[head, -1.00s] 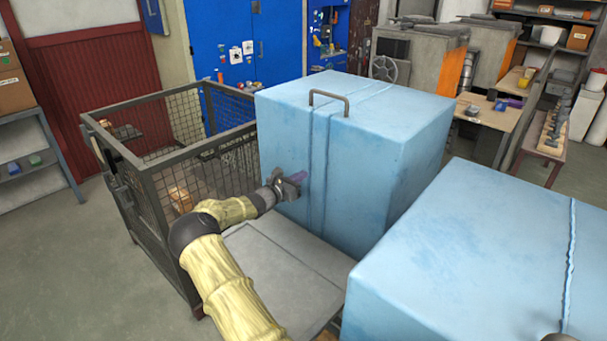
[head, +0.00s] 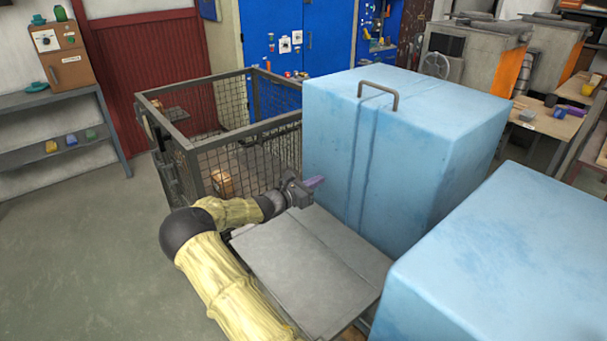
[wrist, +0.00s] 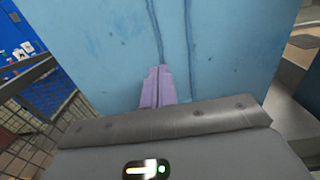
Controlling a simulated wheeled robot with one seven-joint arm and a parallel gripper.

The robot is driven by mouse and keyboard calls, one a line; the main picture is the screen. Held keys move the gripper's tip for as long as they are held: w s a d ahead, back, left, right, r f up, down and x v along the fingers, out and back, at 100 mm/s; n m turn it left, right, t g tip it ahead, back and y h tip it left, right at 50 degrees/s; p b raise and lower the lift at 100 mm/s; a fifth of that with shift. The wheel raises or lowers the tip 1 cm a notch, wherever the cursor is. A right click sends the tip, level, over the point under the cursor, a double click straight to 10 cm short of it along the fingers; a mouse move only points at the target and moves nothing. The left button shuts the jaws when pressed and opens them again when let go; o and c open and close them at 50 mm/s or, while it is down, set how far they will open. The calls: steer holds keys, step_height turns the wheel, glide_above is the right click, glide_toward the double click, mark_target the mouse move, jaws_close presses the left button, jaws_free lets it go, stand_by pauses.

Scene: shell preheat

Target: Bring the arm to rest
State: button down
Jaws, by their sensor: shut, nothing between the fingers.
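My arm, in a pale yellow sleeve with dark joints, reaches from the bottom of the head view over a grey flat-topped surface (head: 310,275). My gripper (head: 314,183) has purple fingers that are together with nothing between them. It points at the near face of the large light-blue box (head: 400,130), which has a grey handle on top. In the wrist view the purple fingers (wrist: 158,88) lie side by side in front of the blue face. I cannot tell whether they touch it.
A wire-mesh cage (head: 215,150) stands left of the box, close to my gripper. A second light-blue box (head: 500,270) fills the lower right. A grey shelf (head: 60,120) stands at the far left. Open floor (head: 90,240) lies left of my arm.

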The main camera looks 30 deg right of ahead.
steer(key=s+a+f+m+g+y+p, duration=0.1)
steer(key=s+a+m+g+y+p, duration=0.1)
steer(key=s+a+m+y, duration=0.4)
steer(key=s+a+m+g+y+p, duration=0.2)
steer(key=s+m+y+p, duration=0.15)
steer(key=s, duration=0.35)
steer(key=s+a+r+m+t+y+p, duration=0.2)
steer(key=s+a+r+m+y, duration=0.2)
steer(key=a, duration=0.8)
steer(key=s+a+r+m+t+y+p, duration=0.2)
steer(key=s+a+r+m+y+p, duration=0.1)
steer(key=s+a+r+m, duration=0.3)
steer(key=s+a+r+y, duration=0.1)
steer(key=s+a+r, duration=0.1)
steer(key=s+a, duration=0.2)
steer(key=shift+s+a+r, duration=0.15)
steer(key=shift+s+a, duration=0.25)
steer(key=shift+a, duration=0.5)
steer(key=w+p+v, duration=0.2)
steer(key=p+v, duration=0.6)
steer(key=w+r+p+v, duration=0.1)
steer(key=p+v, duration=0.7)
steer(key=p, duration=0.1)
steer(key=shift+w+d+r, duration=0.2)
steer(key=shift+w+r, duration=0.05)
steer(key=shift+w, duration=0.05)
